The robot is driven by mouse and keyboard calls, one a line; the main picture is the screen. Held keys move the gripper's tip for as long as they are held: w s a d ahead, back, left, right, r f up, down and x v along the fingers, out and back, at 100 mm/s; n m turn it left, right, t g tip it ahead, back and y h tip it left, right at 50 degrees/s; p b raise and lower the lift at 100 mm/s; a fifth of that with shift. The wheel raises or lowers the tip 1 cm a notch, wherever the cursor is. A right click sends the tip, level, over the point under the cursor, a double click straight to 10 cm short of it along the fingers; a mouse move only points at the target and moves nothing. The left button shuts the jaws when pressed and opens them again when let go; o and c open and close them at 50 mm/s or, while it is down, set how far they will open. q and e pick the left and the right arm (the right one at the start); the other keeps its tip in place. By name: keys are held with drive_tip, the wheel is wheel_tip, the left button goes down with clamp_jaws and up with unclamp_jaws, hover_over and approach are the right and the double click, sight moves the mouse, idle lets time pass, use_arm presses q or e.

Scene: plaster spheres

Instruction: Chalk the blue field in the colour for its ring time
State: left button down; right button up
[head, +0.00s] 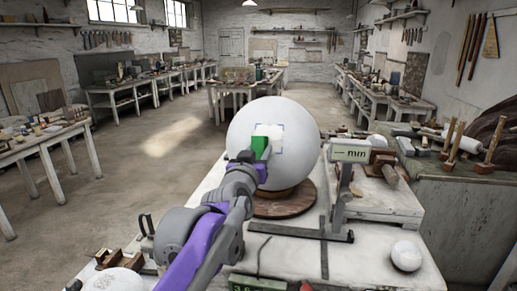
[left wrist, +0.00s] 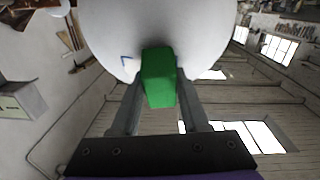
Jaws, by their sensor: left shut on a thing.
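A large white plaster sphere (head: 297,120) sits on a round brown wooden base (head: 285,203). A thin blue outline (head: 284,127) marks a field on its near side; the part of the field that shows is whitish. My left gripper (head: 259,153) is shut on a green chalk block (head: 262,146) in front of this field, hiding its lower left part. In the left wrist view the green chalk block (left wrist: 159,78) stands between the fingers, its far end at the sphere (left wrist: 150,25). I cannot tell whether they touch. A gauge display (head: 351,151) right of the sphere reads "— mm". My right gripper is not in view.
The white bench (head: 300,255) carries a dark metal square (head: 300,232), a small white ball (head: 406,256) at the right and a partly cut-off digital display (head: 258,284) at the front. Wooden-handled tools (head: 455,140) stand at the far right. Open floor lies left.

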sight(258, 141)
use_arm(q)
drive_tip(key=shift+s+a+f, duration=0.1)
drive_tip(key=shift+s+f, duration=0.05)
drive_tip(key=shift+f, duration=0.15)
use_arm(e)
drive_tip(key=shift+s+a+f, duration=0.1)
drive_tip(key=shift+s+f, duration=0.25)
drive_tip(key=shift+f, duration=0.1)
use_arm(q)
drive_tip(key=shift+w+f, duration=0.15)
drive_tip(key=shift+w, duration=0.1)
drive_tip(key=shift+w+r+p, duration=0.2)
drive_tip(key=shift+w+r, duration=0.05)
drive_tip(key=shift+r, duration=0.3)
drive_tip(key=shift+w+r+p, duration=0.15)
drive_tip(key=shift+w+r, duration=0.05)
drive_tip(key=shift+r, duration=0.3)
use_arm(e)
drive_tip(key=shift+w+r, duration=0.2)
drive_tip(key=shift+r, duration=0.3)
use_arm(q)
drive_tip(key=shift+w+r+p, duration=0.35)
drive_tip(key=shift+r, duration=0.55)
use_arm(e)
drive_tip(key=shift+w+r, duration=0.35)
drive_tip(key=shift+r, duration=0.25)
use_arm(q)
drive_tip(key=shift+d, duration=0.2)
